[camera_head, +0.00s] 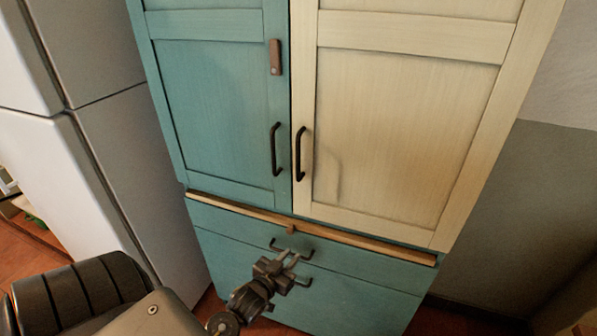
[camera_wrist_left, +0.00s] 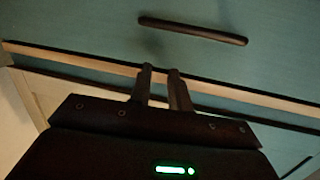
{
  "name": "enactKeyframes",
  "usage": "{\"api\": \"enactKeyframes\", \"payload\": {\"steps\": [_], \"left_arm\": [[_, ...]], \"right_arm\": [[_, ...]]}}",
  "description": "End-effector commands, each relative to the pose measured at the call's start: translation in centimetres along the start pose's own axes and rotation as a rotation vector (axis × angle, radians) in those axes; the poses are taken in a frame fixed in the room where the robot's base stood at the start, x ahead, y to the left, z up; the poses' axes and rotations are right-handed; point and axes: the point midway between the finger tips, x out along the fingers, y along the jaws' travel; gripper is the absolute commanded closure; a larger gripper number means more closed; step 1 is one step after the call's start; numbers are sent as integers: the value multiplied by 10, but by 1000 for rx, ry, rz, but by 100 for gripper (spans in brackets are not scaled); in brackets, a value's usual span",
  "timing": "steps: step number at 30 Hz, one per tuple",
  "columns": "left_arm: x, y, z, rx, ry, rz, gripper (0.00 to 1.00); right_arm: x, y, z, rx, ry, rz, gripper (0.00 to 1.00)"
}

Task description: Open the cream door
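The cream door (camera_head: 405,130) fills the upper right of the cabinet in the head view and sits flush in its frame, shut. Its dark upright handle (camera_head: 299,154) is at the door's left edge. My left gripper (camera_head: 292,258) is in front of the teal drawers, below the door handle and apart from it. In the left wrist view its two fingers (camera_wrist_left: 161,72) stand a narrow gap apart, with nothing between them. Part of a cream surface (camera_wrist_left: 40,85) shows at the left of that view. My right gripper is not in view.
A teal door (camera_head: 220,105) with its own dark handle (camera_head: 275,150) is left of the cream door. A wooden strip (camera_head: 350,239) runs below both doors. A drawer handle (camera_wrist_left: 193,30) shows in the wrist view. A white fridge (camera_head: 120,150) stands at left.

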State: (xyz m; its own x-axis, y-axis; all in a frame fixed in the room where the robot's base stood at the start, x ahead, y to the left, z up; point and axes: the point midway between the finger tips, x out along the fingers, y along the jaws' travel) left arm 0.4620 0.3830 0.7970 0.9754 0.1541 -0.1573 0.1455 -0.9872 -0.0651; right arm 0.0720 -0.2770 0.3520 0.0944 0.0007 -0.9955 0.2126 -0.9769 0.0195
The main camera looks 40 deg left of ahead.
Motion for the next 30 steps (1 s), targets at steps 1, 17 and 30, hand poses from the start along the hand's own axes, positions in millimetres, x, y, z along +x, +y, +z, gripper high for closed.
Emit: {"api": "enactKeyframes", "payload": {"steps": [1, 17, 30], "left_arm": [[-7, -7, -60, -13, 112, -6, 81], [-87, -22, -270, -69, 554, -1, 81], [-34, -23, -305, -68, 553, -1, 81]], "right_arm": [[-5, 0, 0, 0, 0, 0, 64], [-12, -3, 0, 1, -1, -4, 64], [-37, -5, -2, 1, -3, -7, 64]]}}
